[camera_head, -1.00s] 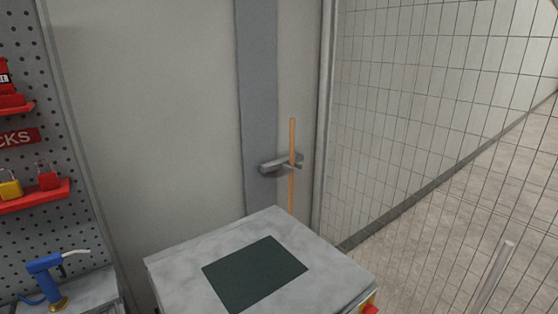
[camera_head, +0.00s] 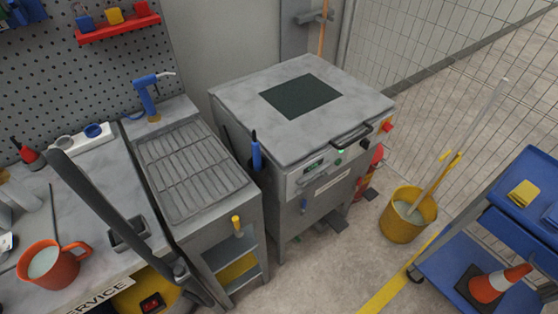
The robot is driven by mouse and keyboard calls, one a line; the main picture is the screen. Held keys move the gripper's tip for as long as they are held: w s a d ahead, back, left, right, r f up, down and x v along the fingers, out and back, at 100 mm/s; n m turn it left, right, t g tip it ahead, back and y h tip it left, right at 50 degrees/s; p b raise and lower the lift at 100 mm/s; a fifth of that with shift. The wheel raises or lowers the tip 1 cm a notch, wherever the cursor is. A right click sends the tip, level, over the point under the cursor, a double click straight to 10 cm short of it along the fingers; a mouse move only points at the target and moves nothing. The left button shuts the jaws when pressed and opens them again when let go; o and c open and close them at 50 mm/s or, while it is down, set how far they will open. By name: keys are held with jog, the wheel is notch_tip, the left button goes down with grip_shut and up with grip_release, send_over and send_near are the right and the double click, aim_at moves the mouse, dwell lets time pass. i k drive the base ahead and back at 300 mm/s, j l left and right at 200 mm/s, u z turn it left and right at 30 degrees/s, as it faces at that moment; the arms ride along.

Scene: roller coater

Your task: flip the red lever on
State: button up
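I cannot make out a clear red lever. A small red switch (camera_head: 152,303) on a yellow housing shows at the bottom edge, below the left bench; whether it is on or off is too small to tell. A red knob (camera_head: 387,127) sits on the right side of the grey machine (camera_head: 235,98), which has a dark square on its top and a front control panel (camera_head: 318,168). My gripper is not in view.
A long dark bar (camera_head: 110,210) slants across the left bench, close to an orange mug (camera_head: 50,268). A ribbed drain stand (camera_head: 190,172) adjoins the machine. A yellow bucket (camera_head: 400,228) and blue cart (camera_head: 465,265) stand right. Open floor lies between.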

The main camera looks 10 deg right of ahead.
aim_at(358, 184)
jog(key=i+l+z, duration=0.2)
jog(key=i+l, duration=0.55)
jog(key=i, duration=0.15)
